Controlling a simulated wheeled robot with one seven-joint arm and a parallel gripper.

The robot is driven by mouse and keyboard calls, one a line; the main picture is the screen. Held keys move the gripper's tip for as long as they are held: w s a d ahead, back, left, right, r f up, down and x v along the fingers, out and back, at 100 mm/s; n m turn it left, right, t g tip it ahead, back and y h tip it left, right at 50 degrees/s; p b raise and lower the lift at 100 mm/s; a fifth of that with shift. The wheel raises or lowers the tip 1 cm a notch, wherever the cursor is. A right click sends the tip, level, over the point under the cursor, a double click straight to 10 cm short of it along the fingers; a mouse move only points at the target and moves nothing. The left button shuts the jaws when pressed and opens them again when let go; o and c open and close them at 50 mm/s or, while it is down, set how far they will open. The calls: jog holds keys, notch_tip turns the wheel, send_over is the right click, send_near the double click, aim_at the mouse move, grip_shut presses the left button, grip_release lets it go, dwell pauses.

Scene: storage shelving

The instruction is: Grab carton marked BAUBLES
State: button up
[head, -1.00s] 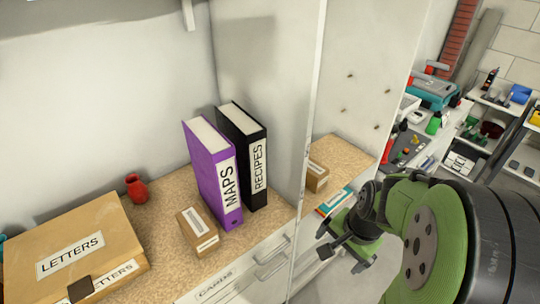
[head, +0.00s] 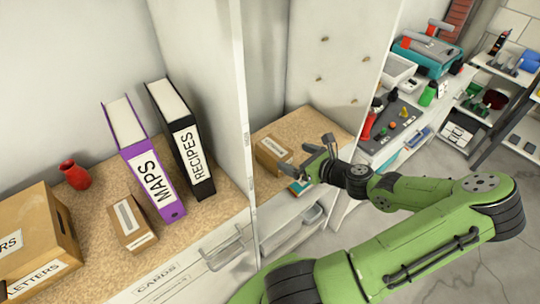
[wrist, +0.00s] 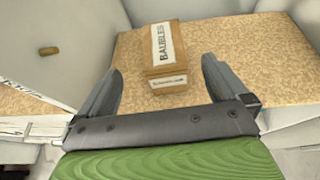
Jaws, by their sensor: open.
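The small brown carton marked BAUBLES (wrist: 167,60) stands on the cork-coloured shelf in the wrist view, beyond and between my open fingers. In the head view the carton (head: 273,155) stands in the right-hand compartment, its label too small to read there. My gripper (wrist: 160,90) is open and empty, its two fingers spread to either side of the carton's near end. In the head view my gripper (head: 298,160) is just right of the carton, at the shelf's front. I cannot tell whether a finger touches it.
A white upright panel (head: 246,130) divides this compartment from the left one. There stand a purple MAPS binder (head: 142,165), a black RECIPES binder (head: 185,140), a small brown carton (head: 131,222), a LETTERS box (head: 40,240) and a red vase (head: 75,175).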

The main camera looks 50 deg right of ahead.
aim_at(276, 148)
jog(key=b+x, duration=0.1)
jog(key=x, duration=0.9)
jog(key=shift+w+d+f+b, duration=0.2)
jog(key=shift+w+d+b, duration=0.05)
jog(key=shift+b, duration=0.1)
jog(key=shift+s, duration=0.1)
jog(key=shift+c, duration=0.3)
jog(key=shift+r, duration=0.1)
jog(key=c, duration=1.2)
